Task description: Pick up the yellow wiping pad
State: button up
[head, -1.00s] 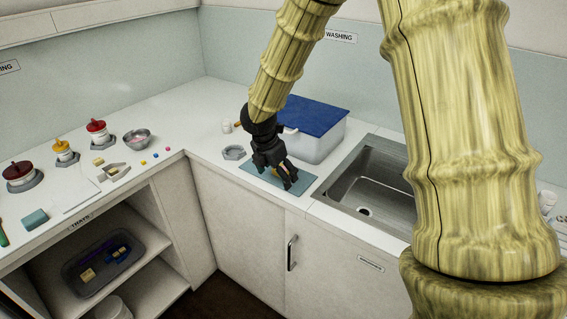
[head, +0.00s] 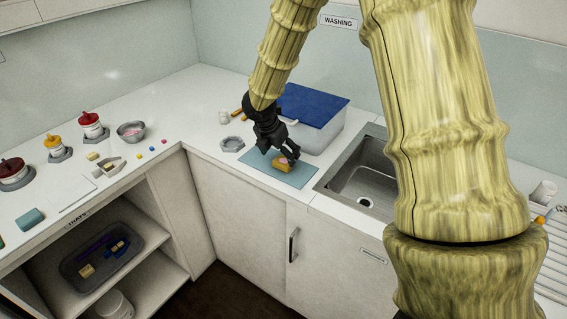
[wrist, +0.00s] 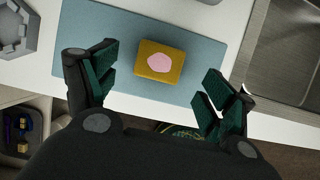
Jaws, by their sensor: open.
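The yellow wiping pad (head: 281,164) lies on a blue-grey mat (head: 297,178) left of the sink. In the wrist view the pad (wrist: 145,73) is a mustard block with a pink patch on its top, lying on the mat (wrist: 120,25). My gripper (head: 280,153) is over the mat, right by the pad. In the wrist view my gripper (wrist: 158,88) is open, its two fingers apart on the left and right of the pad, with the pad a little beyond the line of the tips. Nothing is between the fingers' pads. I cannot tell the exact height above the mat.
The sink (head: 362,183) is right of the mat. A clear bin with a blue lid (head: 311,105) stands behind it. A grey hexagonal holder (head: 232,144) sits to the left. Capped jars and a metal bowl (head: 131,131) line the left counter.

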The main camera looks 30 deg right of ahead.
aim_at(283, 161)
jog(key=shift+p+x, duration=0.35)
jog(key=shift+x, duration=1.85)
jog(key=c, duration=0.8)
